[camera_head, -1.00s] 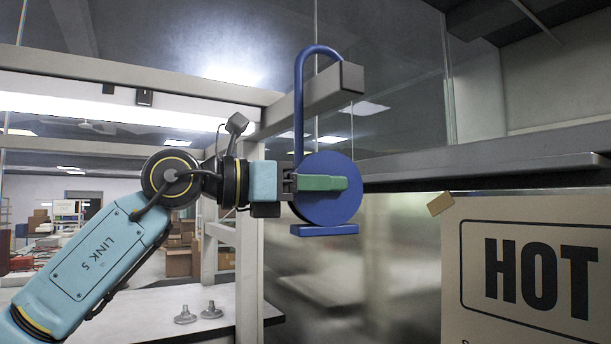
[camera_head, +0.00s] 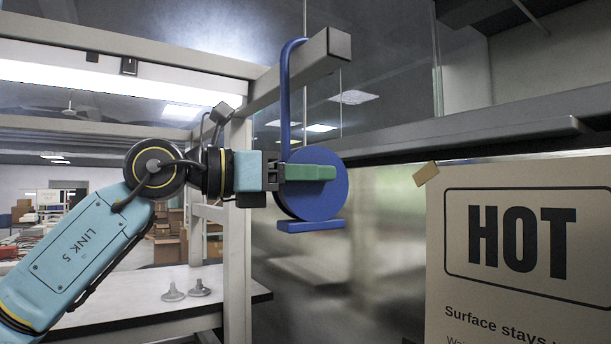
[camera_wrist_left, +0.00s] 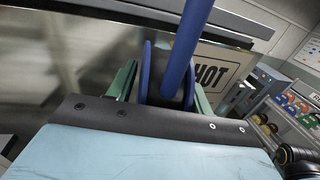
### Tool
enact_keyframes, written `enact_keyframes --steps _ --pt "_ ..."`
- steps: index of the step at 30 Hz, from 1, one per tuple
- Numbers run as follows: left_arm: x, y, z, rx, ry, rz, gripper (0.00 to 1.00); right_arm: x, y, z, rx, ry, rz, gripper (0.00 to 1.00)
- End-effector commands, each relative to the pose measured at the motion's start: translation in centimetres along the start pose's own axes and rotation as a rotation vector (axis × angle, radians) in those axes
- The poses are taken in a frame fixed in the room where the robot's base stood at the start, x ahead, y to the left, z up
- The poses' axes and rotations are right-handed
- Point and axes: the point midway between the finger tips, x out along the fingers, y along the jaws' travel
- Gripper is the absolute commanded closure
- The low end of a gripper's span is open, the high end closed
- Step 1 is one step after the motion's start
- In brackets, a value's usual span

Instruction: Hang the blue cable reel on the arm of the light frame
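The blue cable reel (camera_head: 326,202) hangs upright below the arm of the light frame (camera_head: 305,70) in the head view. It has a round disc, a flat foot and a tall hook (camera_head: 285,95). The hook's shaft passes in front of the frame arm, and its top bends over the arm near the square end; its tip is hidden behind the arm. My left gripper (camera_head: 328,173) is shut on the reel's disc. In the left wrist view, green fingers flank the blue reel (camera_wrist_left: 147,70). My right gripper is not in view.
A sign reading HOT (camera_head: 520,240) stands at the right, below a grey ledge (camera_head: 460,138). A light post (camera_head: 238,240) of the frame rises left of the reel. A white table (camera_head: 130,295) with two small metal pieces is behind my left arm.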

Motion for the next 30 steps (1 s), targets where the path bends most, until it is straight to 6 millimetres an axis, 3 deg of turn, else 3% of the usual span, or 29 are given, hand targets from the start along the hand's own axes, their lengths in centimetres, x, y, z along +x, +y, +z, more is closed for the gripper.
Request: enact_keyframes --steps 3,14,30 --pt "0.0 0.0 -0.1 -0.001 0.002 0.0 0.36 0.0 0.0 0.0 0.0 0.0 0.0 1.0" --pt "-0.7 0.1 -0.4 -0.002 0.005 0.002 0.36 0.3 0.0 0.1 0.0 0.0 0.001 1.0" --pt "-11.4 0.1 -0.3 0.0 0.003 0.003 0.36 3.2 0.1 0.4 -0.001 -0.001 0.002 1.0"
